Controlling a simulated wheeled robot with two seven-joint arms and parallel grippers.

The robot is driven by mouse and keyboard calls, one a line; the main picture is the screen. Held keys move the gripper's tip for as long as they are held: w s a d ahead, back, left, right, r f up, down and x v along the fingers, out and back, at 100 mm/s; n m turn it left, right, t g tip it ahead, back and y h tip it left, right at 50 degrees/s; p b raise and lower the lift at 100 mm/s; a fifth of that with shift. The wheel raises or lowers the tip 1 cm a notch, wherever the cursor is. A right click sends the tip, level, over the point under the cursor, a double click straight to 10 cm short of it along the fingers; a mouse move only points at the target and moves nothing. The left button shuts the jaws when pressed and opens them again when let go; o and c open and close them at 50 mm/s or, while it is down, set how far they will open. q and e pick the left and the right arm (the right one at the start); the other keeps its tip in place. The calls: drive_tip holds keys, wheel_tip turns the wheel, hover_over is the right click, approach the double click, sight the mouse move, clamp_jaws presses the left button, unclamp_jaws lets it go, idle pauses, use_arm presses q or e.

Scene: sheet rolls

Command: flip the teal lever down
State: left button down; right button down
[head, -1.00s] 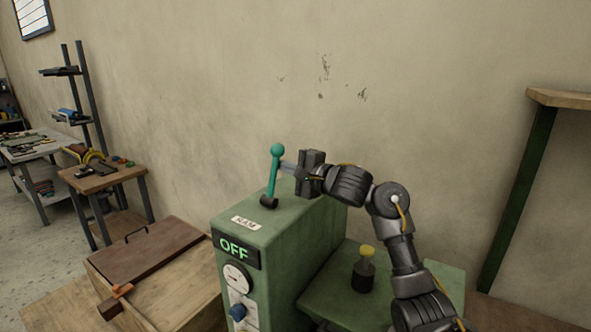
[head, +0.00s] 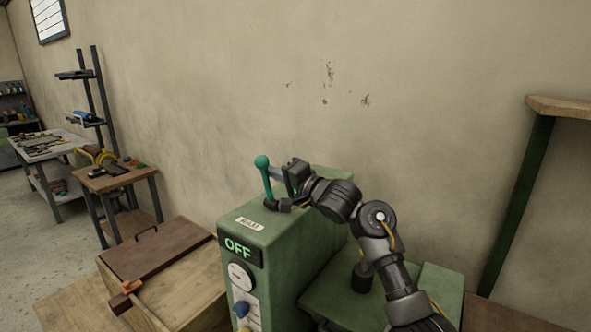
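The teal lever (head: 266,181) with its round knob stands on top of the green machine box (head: 293,215). It leans to the left, with its knob up. A display on the box reads OFF. My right gripper (head: 276,173) is at the right side of the lever, just below the knob. Its fingers look shut together, with nothing between them, and their tips seem to touch the lever's shaft. My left gripper is not in view.
A wooden crate with a brown lid (head: 158,255) stands left of the machine. A blue knob (head: 241,309) and a dial (head: 241,276) are on the machine's front. A wooden shelf (head: 560,106) is at the right. The wall behind is bare.

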drive_tip(key=s+n, duration=0.1)
drive_tip(key=a+n, duration=0.1)
drive_tip(key=shift+s+a+f+n, duration=0.2)
drive_tip(key=shift+s+a+n, duration=0.1)
drive_tip(key=shift+s, duration=0.1)
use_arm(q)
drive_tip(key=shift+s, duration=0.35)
use_arm(e)
drive_tip(key=shift+s+a+f+n+y, duration=0.3)
drive_tip(key=shift+s+n, duration=0.15)
drive_tip(key=shift+n, duration=0.35)
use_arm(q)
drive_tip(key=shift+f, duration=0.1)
use_arm(e)
drive_tip(key=shift+d, duration=0.1)
